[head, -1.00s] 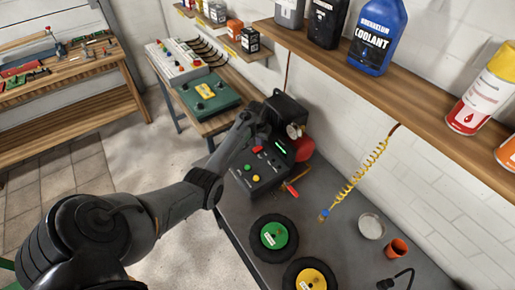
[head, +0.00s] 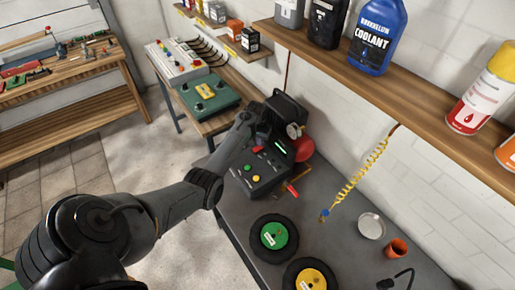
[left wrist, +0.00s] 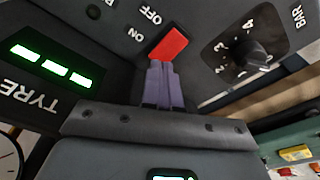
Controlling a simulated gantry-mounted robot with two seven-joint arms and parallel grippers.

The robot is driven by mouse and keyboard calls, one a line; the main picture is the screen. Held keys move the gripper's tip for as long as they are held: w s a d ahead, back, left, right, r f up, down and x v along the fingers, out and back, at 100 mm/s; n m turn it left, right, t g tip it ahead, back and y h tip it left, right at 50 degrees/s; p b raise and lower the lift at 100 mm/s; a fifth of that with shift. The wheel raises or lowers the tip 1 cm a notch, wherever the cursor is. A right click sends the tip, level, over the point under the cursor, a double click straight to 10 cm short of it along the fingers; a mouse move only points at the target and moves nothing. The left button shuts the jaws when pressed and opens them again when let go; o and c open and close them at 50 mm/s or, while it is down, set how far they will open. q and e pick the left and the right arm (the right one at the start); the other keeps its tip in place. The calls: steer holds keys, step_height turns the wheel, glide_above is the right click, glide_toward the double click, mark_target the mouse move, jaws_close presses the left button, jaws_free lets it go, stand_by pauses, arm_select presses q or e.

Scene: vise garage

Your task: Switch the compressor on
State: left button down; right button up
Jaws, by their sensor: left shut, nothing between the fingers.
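The compressor's black control panel (head: 262,174) stands on the grey bench, with a red tank (head: 304,150) behind it. Its red switch (left wrist: 169,42) sits beside the words OFF and ON in the left wrist view; it also shows in the head view (head: 257,150). I cannot tell which position the switch is in. My left gripper (left wrist: 163,68) is shut and empty, its purple fingertips right at the switch's lower edge. I cannot tell whether they touch it. In the head view my left arm reaches over the panel and its fingertips are hard to make out.
A dial marked BAR (left wrist: 250,55) and a lit green TYRE display (left wrist: 52,66) flank the switch. Green (head: 274,235) and yellow (head: 311,279) hubbed wheels lie on the bench. A yellow coiled hose (head: 362,172) hangs at right. A gauge (head: 294,130) stands behind the panel.

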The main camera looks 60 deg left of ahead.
arm_select(q)
steer(key=shift+f+b, duration=0.55)
steer(key=shift+f, duration=0.35)
stand_by(0.4)
steer(key=shift+r, duration=0.1)
step_height(320, 180, up, 7)
steer(key=p, duration=0.7)
steer(key=shift+p, duration=0.4)
